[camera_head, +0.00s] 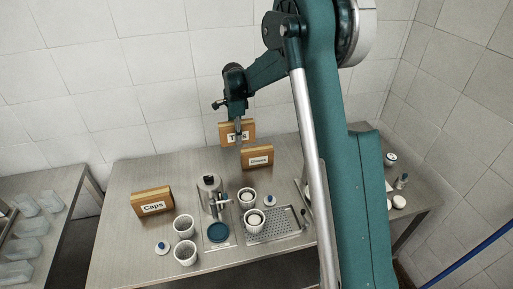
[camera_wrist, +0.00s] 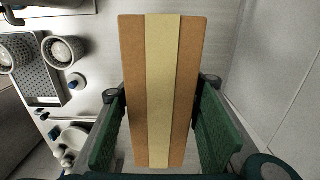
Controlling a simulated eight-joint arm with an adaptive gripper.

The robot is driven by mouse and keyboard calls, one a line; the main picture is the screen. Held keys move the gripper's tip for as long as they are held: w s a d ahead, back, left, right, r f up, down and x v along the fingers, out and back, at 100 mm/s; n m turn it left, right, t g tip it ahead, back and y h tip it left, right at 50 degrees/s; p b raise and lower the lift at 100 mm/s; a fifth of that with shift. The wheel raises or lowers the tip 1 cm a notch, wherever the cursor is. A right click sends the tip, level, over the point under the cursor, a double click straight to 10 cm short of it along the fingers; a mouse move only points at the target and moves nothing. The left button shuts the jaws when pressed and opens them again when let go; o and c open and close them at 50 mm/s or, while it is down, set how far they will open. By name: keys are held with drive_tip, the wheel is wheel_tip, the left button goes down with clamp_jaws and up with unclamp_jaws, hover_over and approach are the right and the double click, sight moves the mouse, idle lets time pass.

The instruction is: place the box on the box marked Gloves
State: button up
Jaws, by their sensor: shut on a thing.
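My gripper (camera_head: 238,128) is shut on an orange-brown box (camera_head: 248,128) whose white label is partly covered by a finger and seems to read "Tips". In the wrist view the held box (camera_wrist: 158,90) shows a pale tape stripe along its length, with a green finger of my gripper (camera_wrist: 158,125) on each side. In the head view the box marked Gloves (camera_head: 257,164) stands on the table, just below and to the right of the held box in the picture. I cannot tell the height gap between them. The Gloves box cannot be made out in the wrist view.
A box marked Caps (camera_head: 152,192) stands at the table's left. White perforated baskets (camera_head: 185,256), a metal device (camera_head: 210,190), a blue disc (camera_head: 219,232) and a perforated drain tray (camera_head: 272,236) fill the front middle. A tiled wall (camera_head: 150,60) closes the back.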

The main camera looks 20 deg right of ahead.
wheel_tip(320, 180, up, 4)
drive_tip(key=p, duration=0.2)
hover_over(257, 149)
drive_tip(key=shift+w+b, duration=0.1)
drive_tip(key=shift+b, duration=0.2)
drive_tip(key=shift+f, duration=0.1)
drive_tip(key=shift+f, duration=3.05)
drive_tip(key=shift+f, duration=0.15)
drive_tip(key=shift+f+p, duration=0.3)
drive_tip(key=shift+f, duration=1.4)
drive_tip(key=shift+f, duration=0.2)
drive_tip(key=o, duration=1)
